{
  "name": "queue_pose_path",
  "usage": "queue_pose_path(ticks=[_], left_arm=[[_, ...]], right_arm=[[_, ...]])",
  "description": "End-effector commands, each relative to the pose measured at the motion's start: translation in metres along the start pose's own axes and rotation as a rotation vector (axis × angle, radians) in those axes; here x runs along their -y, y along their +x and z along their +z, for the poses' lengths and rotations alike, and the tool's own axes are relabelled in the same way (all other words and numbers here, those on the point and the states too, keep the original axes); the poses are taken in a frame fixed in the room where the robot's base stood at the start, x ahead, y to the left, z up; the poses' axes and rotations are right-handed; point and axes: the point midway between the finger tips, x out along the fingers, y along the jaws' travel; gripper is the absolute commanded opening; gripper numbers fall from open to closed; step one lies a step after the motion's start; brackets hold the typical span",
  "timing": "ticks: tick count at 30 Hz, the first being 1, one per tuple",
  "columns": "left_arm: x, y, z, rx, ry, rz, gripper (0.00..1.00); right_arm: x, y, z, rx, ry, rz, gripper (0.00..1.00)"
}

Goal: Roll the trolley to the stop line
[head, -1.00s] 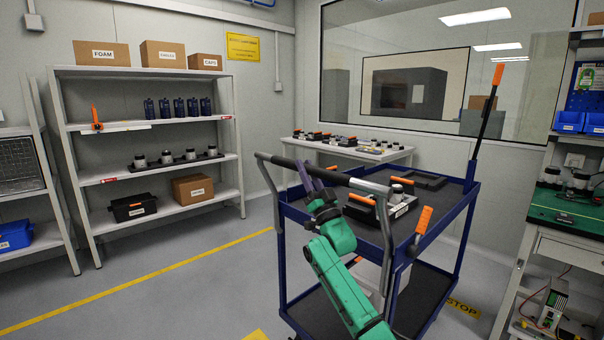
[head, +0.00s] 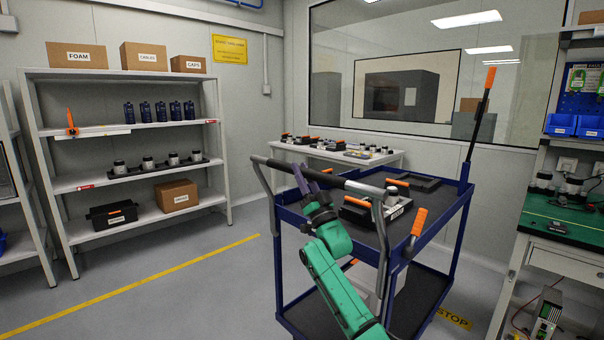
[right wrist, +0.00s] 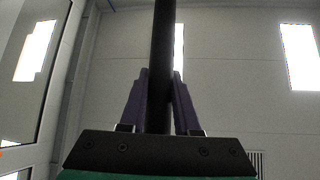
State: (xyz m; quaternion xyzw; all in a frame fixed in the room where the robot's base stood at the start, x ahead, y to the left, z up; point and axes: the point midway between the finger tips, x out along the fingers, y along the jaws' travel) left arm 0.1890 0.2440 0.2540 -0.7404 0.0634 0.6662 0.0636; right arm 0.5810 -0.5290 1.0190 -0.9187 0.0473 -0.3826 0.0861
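The trolley (head: 292,216) is dark blue with grey trays and stands ahead of me. Its dark handle bar (head: 350,186) runs across the near end between grey bent tubes. My right gripper (head: 306,182), with purple fingers and a green arm, is at the left part of this bar. In the right wrist view the bar passes between the two fingers (right wrist: 160,95), which close against it from both sides. A yellow floor marking reading STOP (head: 453,319) lies to the right of the trolley's base, partly hidden by it. My left gripper is not in view.
The trolley's top tray holds a black and white module with orange handles (head: 368,211). An orange-tipped pole (head: 482,115) rises at its far right. A white table (head: 322,154) stands behind, a green-topped bench (head: 565,222) right, shelves (head: 135,222) left. Floor left is clear.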

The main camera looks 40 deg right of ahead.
Motion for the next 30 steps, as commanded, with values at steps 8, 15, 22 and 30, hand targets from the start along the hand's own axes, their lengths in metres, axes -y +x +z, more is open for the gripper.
queue_pose_path(ticks=[8,15,22,30], left_arm=[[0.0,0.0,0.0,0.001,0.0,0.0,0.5],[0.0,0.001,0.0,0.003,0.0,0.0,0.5],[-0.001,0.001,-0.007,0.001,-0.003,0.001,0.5],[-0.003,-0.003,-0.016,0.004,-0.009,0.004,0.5]], right_arm=[[0.0,-0.001,0.002,0.004,0.0,0.001,0.61],[0.0,-0.006,0.003,0.006,0.0,0.0,0.61],[0.0,-0.05,0.005,0.008,0.002,0.002,0.61],[-0.001,-0.124,0.003,0.008,-0.001,0.003,0.61]])
